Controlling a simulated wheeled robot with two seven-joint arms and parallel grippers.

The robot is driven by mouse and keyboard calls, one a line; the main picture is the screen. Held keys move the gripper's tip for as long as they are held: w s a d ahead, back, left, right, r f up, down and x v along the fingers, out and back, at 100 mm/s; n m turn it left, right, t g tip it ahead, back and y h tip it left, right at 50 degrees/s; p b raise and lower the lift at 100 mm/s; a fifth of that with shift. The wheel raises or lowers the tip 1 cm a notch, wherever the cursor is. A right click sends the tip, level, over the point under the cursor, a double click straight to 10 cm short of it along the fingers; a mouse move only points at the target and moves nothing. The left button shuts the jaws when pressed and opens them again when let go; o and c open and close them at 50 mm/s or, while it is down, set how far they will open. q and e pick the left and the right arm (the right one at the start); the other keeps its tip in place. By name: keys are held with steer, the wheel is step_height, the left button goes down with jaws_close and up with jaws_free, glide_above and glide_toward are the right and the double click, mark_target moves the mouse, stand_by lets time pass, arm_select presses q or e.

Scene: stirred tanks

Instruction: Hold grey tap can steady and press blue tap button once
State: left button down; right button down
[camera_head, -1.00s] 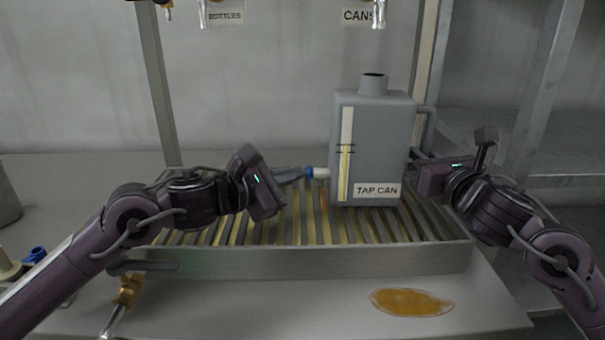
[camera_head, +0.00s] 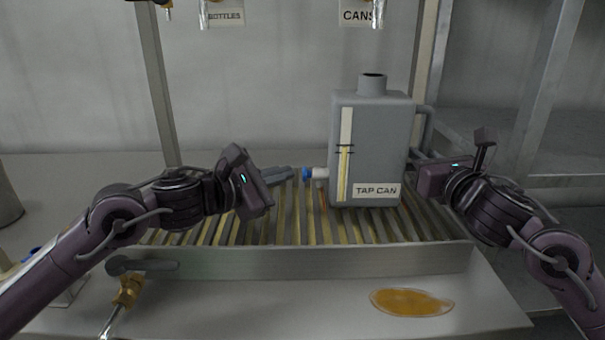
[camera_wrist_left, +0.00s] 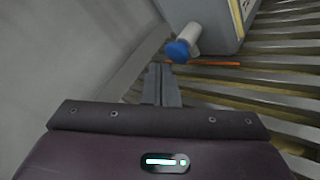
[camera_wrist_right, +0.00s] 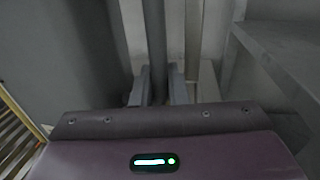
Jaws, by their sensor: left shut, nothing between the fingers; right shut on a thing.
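The grey tap can (camera_head: 385,135) stands upright on the slatted rack, with a "TAP CAN" label and a level strip on its front. Its white tap with a blue button (camera_head: 307,174) sticks out of the can's left side; the button also shows in the left wrist view (camera_wrist_left: 178,51). My left gripper (camera_head: 290,172) is shut and empty, just left of the button with a small gap. My right gripper (camera_head: 415,158) is shut on the can's handle (camera_wrist_right: 156,60) at the can's right side; the handle bar runs between its fingers in the right wrist view.
The slatted rack (camera_head: 290,262) has a raised metal front edge. An amber puddle (camera_head: 411,302) lies on the counter in front of it. A brass valve (camera_head: 128,291) sits at the front left. Metal posts stand behind. An orange streak (camera_wrist_left: 215,63) lies below the tap.

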arm_select(q)
steer(key=shift+a, duration=2.55)
arm_select(e)
steer(key=c, duration=1.3)
jaws_free()
steer(key=shift+c, duration=0.2)
steer(key=s, duration=0.3)
steer(key=s+d, duration=0.1)
steer(key=s, duration=0.3)
steer(key=s+d, duration=0.1)
steer(key=s, duration=0.2)
steer(key=shift+s+d, duration=0.15)
steer(key=shift+s, duration=0.7)
